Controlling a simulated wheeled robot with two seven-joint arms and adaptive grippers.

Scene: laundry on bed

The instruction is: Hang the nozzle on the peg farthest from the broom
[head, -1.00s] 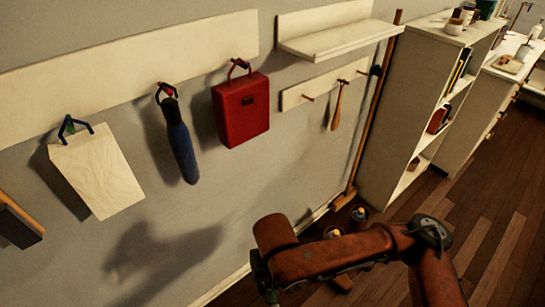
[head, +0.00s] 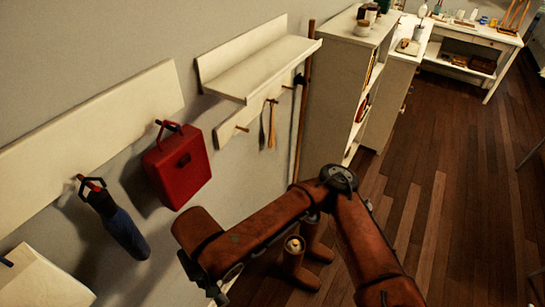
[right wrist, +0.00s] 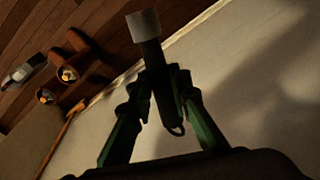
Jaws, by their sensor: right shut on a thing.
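The nozzle (right wrist: 156,75) is a dark tube with a grey end and a small loop at its other end. In the right wrist view my right gripper (right wrist: 165,98) is shut on it, with the green fingers on either side. In the head view the gripper and nozzle are not clearly visible beyond my arm. A small peg rail under the shelf has a bare left peg (head: 241,128), a middle peg (head: 272,101) with a wooden utensil (head: 268,125), and a right peg (head: 288,87) near the broom (head: 303,110). My left gripper is out of view.
A red box (head: 178,168) and a dark blue umbrella-like item (head: 122,226) hang on the long board (head: 90,115). A white shelf (head: 262,67) juts out above the peg rail. A white bookcase (head: 345,80) stands right of the broom.

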